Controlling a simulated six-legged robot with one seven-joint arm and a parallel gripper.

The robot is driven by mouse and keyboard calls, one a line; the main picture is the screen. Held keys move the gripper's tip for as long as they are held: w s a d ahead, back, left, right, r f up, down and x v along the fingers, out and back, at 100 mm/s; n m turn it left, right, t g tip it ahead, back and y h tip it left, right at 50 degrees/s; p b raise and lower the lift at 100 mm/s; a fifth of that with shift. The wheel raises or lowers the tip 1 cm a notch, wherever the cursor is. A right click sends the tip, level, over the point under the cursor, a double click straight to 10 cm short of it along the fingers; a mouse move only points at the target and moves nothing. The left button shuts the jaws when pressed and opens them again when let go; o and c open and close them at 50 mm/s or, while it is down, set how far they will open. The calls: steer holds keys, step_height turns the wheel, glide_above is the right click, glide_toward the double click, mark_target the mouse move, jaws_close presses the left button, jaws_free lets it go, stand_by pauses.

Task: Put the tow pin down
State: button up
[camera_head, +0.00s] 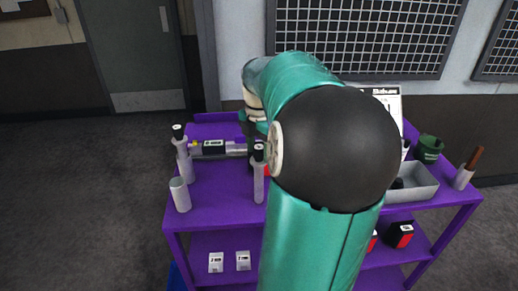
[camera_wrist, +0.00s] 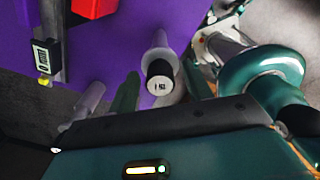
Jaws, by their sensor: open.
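An upright grey pin with a black, labelled top (camera_head: 259,172) stands near the front of the purple cart top (camera_head: 222,208). A similar capped upright (camera_head: 182,150) stands at the left edge. I cannot tell which one is the tow pin. In the wrist view a pale cylinder with a black, labelled cap (camera_wrist: 160,78) stands just beyond my gripper's teal and black housing. My gripper (camera_head: 252,132) is over the back part of the cart, mostly hidden behind my arm. It is open; I see nothing held between its fingers.
A labelled bar with a yellow end (camera_head: 214,148) lies across the cart. A grey open cup (camera_head: 180,195) stands front left. A grey tray (camera_head: 416,184), a green mug (camera_head: 428,148) and a brown-handled holder (camera_head: 467,170) are at right. Small boxes (camera_head: 216,262) sit on the lower shelf.

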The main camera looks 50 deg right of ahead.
step_height(320, 180, up, 12)
stand_by(0.4)
stand_by(0.4)
